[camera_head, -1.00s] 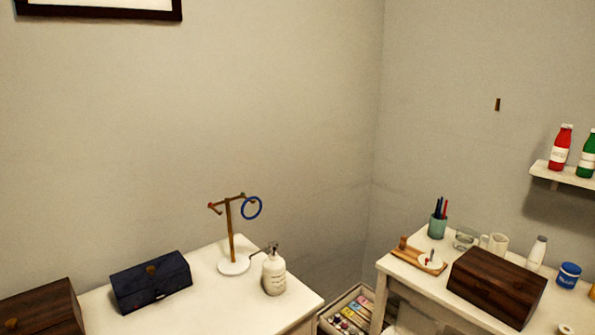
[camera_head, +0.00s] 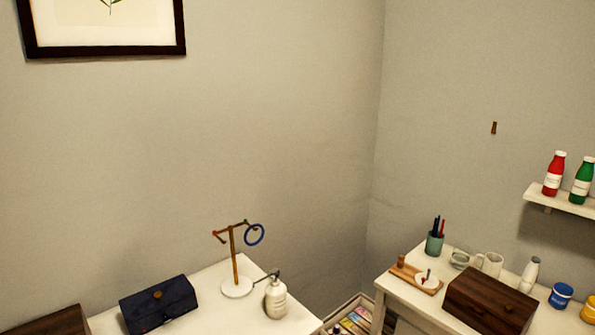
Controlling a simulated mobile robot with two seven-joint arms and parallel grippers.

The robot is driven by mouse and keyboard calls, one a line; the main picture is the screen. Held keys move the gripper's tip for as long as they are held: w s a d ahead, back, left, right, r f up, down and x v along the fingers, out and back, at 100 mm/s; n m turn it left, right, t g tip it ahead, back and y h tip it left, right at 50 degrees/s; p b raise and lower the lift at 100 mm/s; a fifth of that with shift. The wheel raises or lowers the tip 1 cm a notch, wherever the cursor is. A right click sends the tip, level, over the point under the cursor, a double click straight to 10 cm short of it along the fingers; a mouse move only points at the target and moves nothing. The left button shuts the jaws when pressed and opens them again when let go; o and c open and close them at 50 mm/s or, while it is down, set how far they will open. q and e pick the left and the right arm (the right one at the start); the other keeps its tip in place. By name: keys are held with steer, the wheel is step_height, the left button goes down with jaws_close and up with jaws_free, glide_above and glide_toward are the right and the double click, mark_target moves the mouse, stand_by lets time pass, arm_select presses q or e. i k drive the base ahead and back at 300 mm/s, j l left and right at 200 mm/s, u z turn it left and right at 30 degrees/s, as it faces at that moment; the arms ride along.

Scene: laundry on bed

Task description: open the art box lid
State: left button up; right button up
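A dark brown wooden box (camera_head: 490,303) sits with its lid shut on the white table (camera_head: 408,295) at the right, among art supplies. A navy box (camera_head: 158,305) with a brass-coloured clasp sits shut on the white surface (camera_head: 205,312) at the left. Part of another brown wooden box (camera_head: 52,323) shows at the bottom left edge; the rest is cut off. The frames do not label any of them as the art box. Neither of my grippers is in view.
Near the right box are a pen cup (camera_head: 435,242), a wooden tray (camera_head: 407,272), a white mug (camera_head: 490,262) and a blue jar (camera_head: 561,295). A stand with a blue ring (camera_head: 235,262) and a pump bottle (camera_head: 276,298) stand left. A crate (camera_head: 350,318) sits between the tables.

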mark_target(516, 307)
steer(key=z, duration=1.25)
steer(key=i+l+u, duration=0.1)
steer(key=i, duration=0.2)
steer(key=i+l+u, duration=0.1)
steer(key=i, duration=0.15)
